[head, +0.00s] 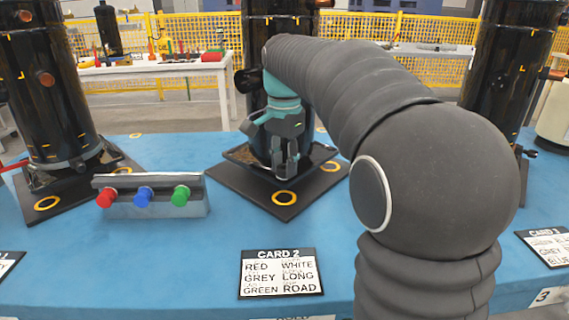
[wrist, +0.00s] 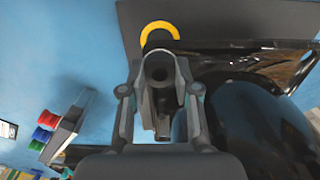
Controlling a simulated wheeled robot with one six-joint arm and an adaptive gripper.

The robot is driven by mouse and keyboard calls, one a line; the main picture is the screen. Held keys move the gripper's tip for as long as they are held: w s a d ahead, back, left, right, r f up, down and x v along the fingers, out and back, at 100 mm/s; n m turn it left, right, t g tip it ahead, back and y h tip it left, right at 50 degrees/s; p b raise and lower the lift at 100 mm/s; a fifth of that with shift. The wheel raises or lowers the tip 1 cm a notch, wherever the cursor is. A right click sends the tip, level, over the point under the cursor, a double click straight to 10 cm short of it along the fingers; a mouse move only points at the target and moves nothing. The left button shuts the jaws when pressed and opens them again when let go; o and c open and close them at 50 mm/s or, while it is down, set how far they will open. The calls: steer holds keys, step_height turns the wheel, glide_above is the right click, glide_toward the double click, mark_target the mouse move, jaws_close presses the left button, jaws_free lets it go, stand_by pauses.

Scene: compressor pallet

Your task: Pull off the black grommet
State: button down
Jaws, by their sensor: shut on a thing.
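My gripper (head: 285,168) points down at the front of the middle black compressor (head: 256,130), low over its foot plate. In the wrist view my gripper (wrist: 160,98) has a finger on each side of a dark, round, hollow piece, the black grommet (wrist: 159,70), and is shut on it. A dark opening shows in its top. The fingers hide the grommet in the head view, and I cannot tell whether it still touches the foot. A yellow ring (head: 285,198) on the black base mat lies just in front; it also shows in the wrist view (wrist: 160,30).
A grey block with red, blue and green knobs (head: 150,196) stands left on the blue table (head: 190,255). A card labelled CARD 2 (head: 281,273) lies in front. Black compressors stand left (head: 50,90) and right (head: 508,80). The compressor body is close beside my gripper.

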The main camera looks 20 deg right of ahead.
steer(key=shift+r+p, duration=0.7)
steer(key=shift+r, duration=1.95)
steer(key=shift+s+d, duration=0.1)
